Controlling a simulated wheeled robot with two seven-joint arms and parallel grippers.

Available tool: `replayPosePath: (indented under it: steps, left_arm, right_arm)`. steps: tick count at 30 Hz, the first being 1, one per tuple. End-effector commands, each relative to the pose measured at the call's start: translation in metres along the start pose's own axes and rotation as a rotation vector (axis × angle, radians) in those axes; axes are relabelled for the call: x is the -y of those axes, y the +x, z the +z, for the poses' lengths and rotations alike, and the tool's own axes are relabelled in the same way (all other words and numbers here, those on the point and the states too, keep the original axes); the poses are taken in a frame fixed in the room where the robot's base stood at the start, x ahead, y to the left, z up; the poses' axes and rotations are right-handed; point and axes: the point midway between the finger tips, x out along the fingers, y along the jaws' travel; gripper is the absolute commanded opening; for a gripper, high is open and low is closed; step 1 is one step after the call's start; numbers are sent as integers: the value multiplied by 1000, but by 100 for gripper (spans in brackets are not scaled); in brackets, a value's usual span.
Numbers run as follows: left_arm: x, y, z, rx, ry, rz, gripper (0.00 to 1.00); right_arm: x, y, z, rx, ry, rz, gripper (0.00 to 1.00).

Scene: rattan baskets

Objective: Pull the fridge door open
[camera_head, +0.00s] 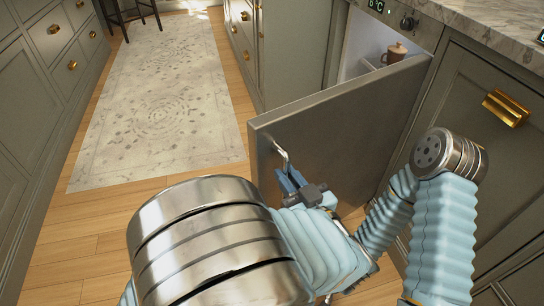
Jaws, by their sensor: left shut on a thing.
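The fridge door (345,125) is a grey-green panel that stands partly open, swung out from the cabinet row. A thin metal handle (281,150) is on its outer face near the left edge. My left gripper (284,172) is shut on the handle. Behind the door the lit fridge inside (360,45) shows, with a brown lidded pot (395,53) on a shelf. Above it is a display reading about 6°C (377,6). My right gripper is not in view.
A marble counter (490,28) runs above the fridge at the right. A cabinet with a brass handle (506,108) is right of it. A pale patterned rug (160,100) lies on the wooden floor (95,235). Drawers (65,45) line the left side, and a dark stool (130,12) stands far back.

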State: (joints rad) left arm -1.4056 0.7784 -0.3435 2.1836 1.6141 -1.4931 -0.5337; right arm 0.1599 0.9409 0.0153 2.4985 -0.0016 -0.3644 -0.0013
Motion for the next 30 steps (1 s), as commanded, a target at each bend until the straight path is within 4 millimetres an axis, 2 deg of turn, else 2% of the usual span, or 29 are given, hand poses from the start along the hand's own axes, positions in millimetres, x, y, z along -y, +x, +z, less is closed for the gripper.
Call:
replayPosePath:
  steps: [3,9,24,25,28,30]
  left_arm:
    - [-7,-16,-2,-1,-2,12,0]
    - [-11,-29,-2,0,-3,13,0]
    - [-14,-34,-2,1,-8,15,0]
    - [-14,-34,-2,1,-8,15,21]
    - [-13,-33,-2,0,-7,14,37]
    - [-12,-33,-1,0,-6,12,37]
  right_arm:
    - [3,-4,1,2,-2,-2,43]
    - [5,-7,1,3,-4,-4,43]
    - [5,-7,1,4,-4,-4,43]
    - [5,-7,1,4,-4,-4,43]
    - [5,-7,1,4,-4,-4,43]
    - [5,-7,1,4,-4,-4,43]
